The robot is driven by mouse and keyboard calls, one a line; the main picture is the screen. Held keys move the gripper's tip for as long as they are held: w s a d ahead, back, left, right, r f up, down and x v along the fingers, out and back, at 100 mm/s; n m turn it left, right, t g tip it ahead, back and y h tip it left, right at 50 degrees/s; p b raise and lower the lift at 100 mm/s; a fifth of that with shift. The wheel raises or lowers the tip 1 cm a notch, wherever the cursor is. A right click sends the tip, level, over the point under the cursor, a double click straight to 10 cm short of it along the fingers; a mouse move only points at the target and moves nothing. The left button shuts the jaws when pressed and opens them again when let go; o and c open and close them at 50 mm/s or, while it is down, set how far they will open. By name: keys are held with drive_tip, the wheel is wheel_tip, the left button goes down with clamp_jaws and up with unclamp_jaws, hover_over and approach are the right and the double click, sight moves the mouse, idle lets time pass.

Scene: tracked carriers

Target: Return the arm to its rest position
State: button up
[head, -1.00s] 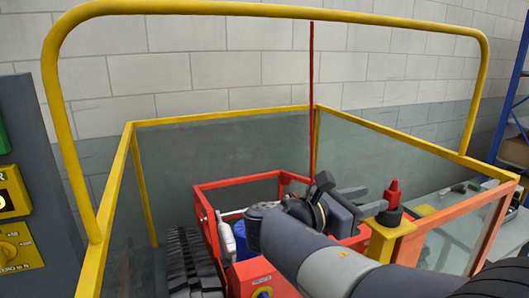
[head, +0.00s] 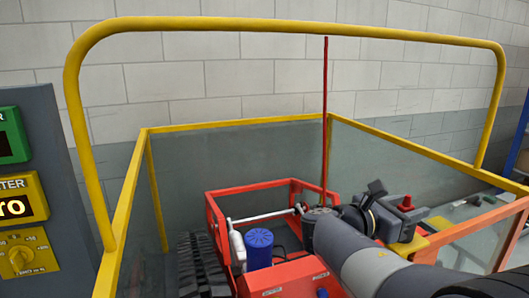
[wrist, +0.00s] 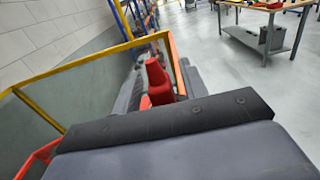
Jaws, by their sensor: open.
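My arm comes in from the lower right of the head view and reaches over the red tracked carrier (head: 285,275). My gripper (head: 395,214) is at its far end, above the carrier's right side; its fingertips are hard to make out there. In the wrist view my gripper (wrist: 160,76) shows two dark grey fingers spread apart, with nothing seen held.
A yellow-framed clear enclosure (head: 240,124) surrounds the carrier, with a tall yellow hoop (head: 290,24) nearer me. A grey control panel (head: 45,190) stands at left. A thin red mast (head: 325,110) rises behind the arm. A workbench (wrist: 265,35) stands on open floor.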

drive_tip(key=b+v, duration=0.2)
drive_tip(key=v, duration=1)
drive_tip(key=x, duration=0.4)
drive_tip(key=p+x, duration=0.1)
drive_tip(key=x, duration=0.7)
drive_tip(key=shift+d+f+p, duration=0.15)
drive_tip(key=shift+f+p, duration=0.1)
drive_tip(key=shift+p, duration=0.15)
drive_tip(key=r, duration=0.6)
drive_tip(key=r+p, duration=0.1)
drive_tip(key=r, duration=0.4)
drive_tip(key=shift+a+r, duration=0.2)
drive_tip(key=shift+r, duration=0.2)
wheel_tip(320, 180, up, 7)
drive_tip(key=p, duration=0.9)
wheel_tip(320, 180, down, 5)
drive_tip(key=b, duration=0.3)
drive_tip(key=shift+s+r+b, duration=0.1)
drive_tip(key=shift+r+b, duration=0.1)
drive_tip(key=shift+b, duration=0.1)
drive_tip(key=shift+d, duration=0.1)
